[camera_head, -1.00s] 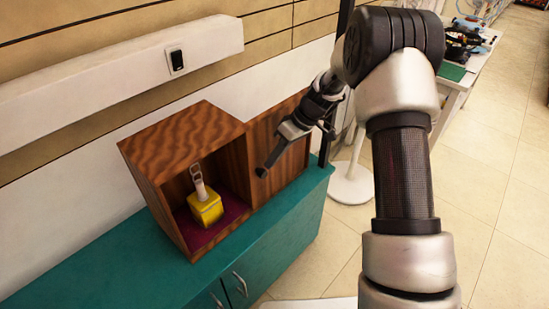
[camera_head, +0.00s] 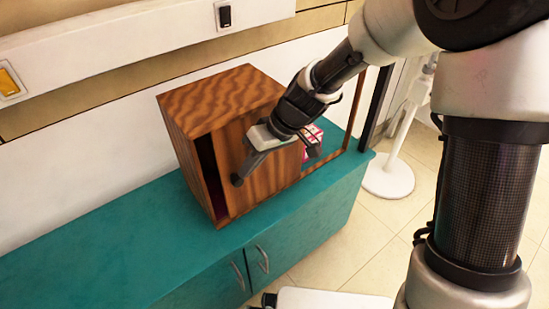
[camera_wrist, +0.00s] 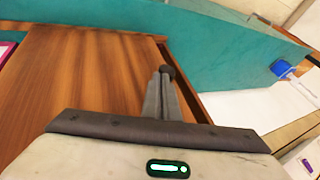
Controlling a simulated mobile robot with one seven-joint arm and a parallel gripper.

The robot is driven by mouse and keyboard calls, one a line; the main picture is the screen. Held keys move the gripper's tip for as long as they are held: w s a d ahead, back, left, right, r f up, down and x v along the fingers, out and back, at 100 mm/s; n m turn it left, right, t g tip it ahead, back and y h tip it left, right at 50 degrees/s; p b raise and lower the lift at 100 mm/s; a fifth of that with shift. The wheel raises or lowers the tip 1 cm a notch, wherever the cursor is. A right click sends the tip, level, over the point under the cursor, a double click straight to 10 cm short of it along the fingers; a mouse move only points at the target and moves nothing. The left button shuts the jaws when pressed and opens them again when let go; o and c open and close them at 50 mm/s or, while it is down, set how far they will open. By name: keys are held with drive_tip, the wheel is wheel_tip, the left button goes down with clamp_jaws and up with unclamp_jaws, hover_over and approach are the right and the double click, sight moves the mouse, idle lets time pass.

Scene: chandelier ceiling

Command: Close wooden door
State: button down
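The wooden door (camera_head: 262,178) is a brown striped sliding panel across the front of the wooden box (camera_head: 222,97). It covers most of the box's opening. A narrow dark gap (camera_head: 209,172) remains at the left edge, and the yellow object inside is hidden. My gripper (camera_head: 275,166) is in front of the door with its fingers spread apart. One finger reaches down over the door's face, and the other is by its right edge. The wrist view shows the door (camera_wrist: 80,85) with one finger (camera_wrist: 163,95) by its right edge. Contact is unclear.
The box stands on a teal cabinet (camera_head: 110,265) against the wall. A red and white item (camera_head: 312,138) shows in the frame to the right of the door. A white round stand (camera_head: 388,180) is on the floor at right. The cabinet top at left is clear.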

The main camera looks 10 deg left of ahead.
drive_tip(key=shift+s+a+b, duration=0.35)
drive_tip(key=shift+s+a, duration=1.4)
drive_tip(key=shift+a, duration=0.05)
